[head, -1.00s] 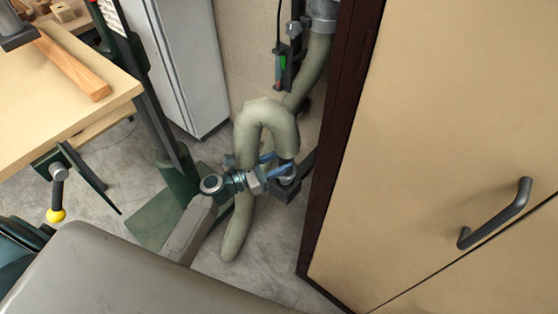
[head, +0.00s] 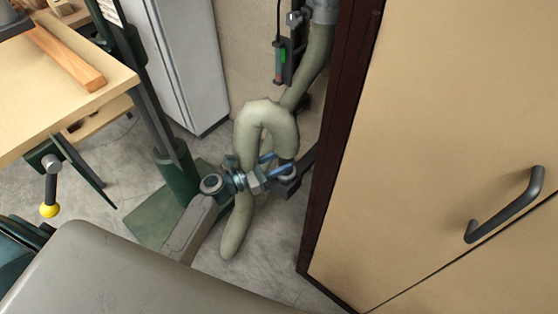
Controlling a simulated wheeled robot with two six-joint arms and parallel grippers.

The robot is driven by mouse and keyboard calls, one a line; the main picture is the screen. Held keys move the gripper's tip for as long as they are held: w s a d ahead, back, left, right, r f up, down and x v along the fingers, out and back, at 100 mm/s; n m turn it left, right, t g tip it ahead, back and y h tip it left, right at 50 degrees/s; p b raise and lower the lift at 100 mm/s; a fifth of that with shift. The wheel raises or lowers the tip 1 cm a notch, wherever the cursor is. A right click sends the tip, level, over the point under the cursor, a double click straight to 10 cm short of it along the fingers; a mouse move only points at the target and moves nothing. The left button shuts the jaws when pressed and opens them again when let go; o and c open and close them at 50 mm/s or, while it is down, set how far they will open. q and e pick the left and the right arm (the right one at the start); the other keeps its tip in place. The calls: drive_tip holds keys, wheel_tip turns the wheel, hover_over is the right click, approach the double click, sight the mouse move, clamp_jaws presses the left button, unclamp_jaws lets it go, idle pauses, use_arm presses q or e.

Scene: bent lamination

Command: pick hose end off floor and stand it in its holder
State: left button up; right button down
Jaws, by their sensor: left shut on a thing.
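The grey-green hose (head: 262,112) comes down from a grey pipe fitting (head: 322,10) on the wall and arches over in a loop. One length of it droops to the concrete floor. Its metal-collared end (head: 287,171) points down at a dark bracket holder (head: 293,187) beside the cupboard. I cannot tell whether the end sits inside the holder. My left gripper (head: 272,168), with blue fingers, is shut on the hose end. My right gripper is out of view.
A tan cupboard (head: 430,130) with a dark handle stands close on the right. A green machine stand (head: 172,185) and a wooden bench (head: 60,90) are at left. A pale locker (head: 180,60) stands behind. A small box with a green light (head: 283,57) hangs on the wall.

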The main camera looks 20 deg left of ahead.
use_arm(q)
drive_tip(key=shift+f, duration=0.3)
drive_tip(key=shift+f, duration=0.15)
drive_tip(key=shift+f+b, duration=0.95)
drive_tip(key=shift+b, duration=0.1)
drive_tip(key=o, duration=1)
drive_tip(key=shift+r, duration=0.1)
drive_tip(key=shift+c, duration=0.2)
drive_tip(key=b+v, duration=0.1)
drive_tip(key=v, duration=0.9)
drive_tip(key=shift+s+a, duration=0.3)
